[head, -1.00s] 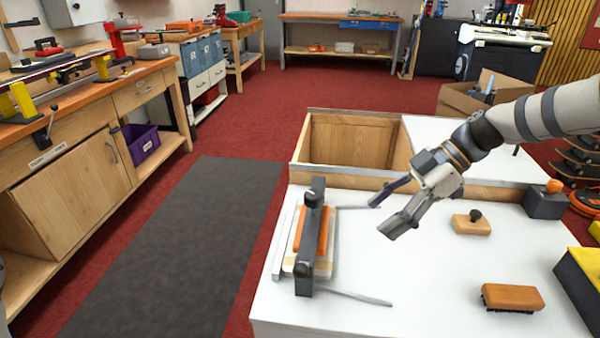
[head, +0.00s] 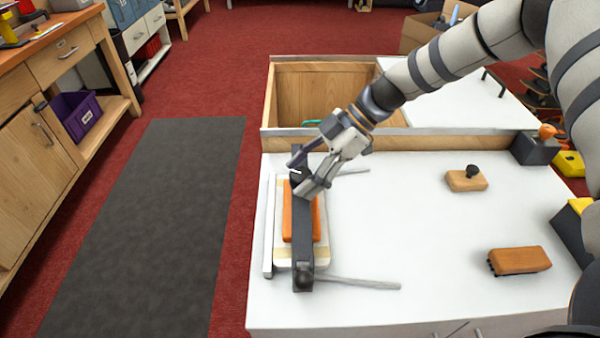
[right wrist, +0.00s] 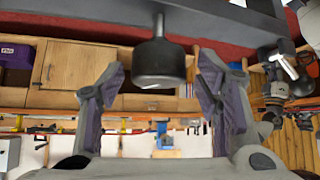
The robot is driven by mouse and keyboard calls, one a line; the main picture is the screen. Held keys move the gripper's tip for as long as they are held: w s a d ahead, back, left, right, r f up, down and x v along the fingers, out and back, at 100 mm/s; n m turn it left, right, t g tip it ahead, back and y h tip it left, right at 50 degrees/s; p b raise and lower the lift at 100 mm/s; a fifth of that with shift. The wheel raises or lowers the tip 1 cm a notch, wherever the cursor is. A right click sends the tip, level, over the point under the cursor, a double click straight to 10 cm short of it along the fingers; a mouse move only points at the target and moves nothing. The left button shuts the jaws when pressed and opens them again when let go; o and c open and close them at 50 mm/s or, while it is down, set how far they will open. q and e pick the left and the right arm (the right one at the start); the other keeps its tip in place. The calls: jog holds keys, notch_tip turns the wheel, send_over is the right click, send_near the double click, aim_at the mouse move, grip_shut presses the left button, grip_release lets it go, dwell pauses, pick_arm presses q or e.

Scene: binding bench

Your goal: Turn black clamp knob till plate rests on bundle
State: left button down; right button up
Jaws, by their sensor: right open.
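A dark clamp bar (head: 302,225) runs lengthwise over an orange slab (head: 287,217) and a pale bundle (head: 321,257) at the bench's left. A black knob (head: 304,279) sits at its near end. Another black knob (right wrist: 158,62) shows in the right wrist view, between and beyond my finger tips. My right gripper (head: 297,178) is open at the bar's far end, with its fingers on either side of that knob; contact is not clear. The right wrist view shows both fingers (right wrist: 160,85) spread. Whether a gap lies under the bar cannot be seen. My left gripper is not in view.
A wooden block with a black knob (head: 466,180), a brush (head: 520,260) and a dark box (head: 535,148) stand to the right. An open wooden bin (head: 330,62) is behind. The middle of the white top is clear.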

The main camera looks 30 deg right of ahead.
jog(key=shift+w+a+f, duration=0.1)
jog(key=shift+a+f, duration=0.15)
jog(key=shift+f, duration=0.05)
jog(key=shift+c, duration=0.3)
jog(key=c, duration=1.1)
jog(key=shift+r, duration=0.1)
